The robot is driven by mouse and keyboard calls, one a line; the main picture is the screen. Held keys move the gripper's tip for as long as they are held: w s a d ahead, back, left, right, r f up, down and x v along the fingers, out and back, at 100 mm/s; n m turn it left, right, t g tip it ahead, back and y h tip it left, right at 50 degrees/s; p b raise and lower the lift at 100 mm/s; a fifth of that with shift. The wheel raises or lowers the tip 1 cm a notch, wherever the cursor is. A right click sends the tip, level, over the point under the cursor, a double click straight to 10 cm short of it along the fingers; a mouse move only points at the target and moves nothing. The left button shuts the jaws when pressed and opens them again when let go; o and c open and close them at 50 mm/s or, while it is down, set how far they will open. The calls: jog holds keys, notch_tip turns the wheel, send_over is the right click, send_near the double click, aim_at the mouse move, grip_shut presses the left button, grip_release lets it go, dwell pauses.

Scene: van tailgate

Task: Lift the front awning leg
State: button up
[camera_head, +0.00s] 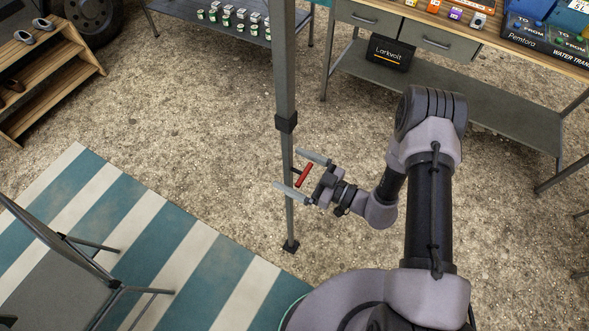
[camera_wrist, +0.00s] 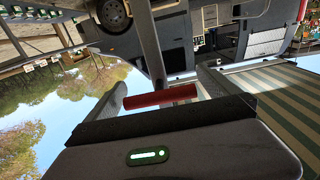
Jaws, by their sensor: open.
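The front awning leg (camera_head: 285,100) is a grey metal post standing upright on the gravel, with a dark collar and a small dark foot. A red handle (camera_head: 304,175) sticks out from the leg below the collar. My gripper (camera_head: 294,172) is open, with one finger above and one below the red handle in the head view. In the wrist view the red handle (camera_wrist: 160,97) lies across the space between the fingers, and the leg (camera_wrist: 150,45) runs up behind it. I cannot tell whether the fingers touch the handle.
A striped mat (camera_head: 150,235) and a folding chair (camera_head: 55,275) are at lower left. A wooden step shelf (camera_head: 65,70) stands at upper left. A workbench with a lower shelf (camera_head: 460,95) is at upper right. Open gravel surrounds the leg's foot.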

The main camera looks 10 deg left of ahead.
jog(key=c, duration=1.9)
notch_tip(320, 180, up, 13)
jog(key=p, duration=1)
jog(key=shift+w+f, duration=0.15)
jog(key=o, duration=1.9)
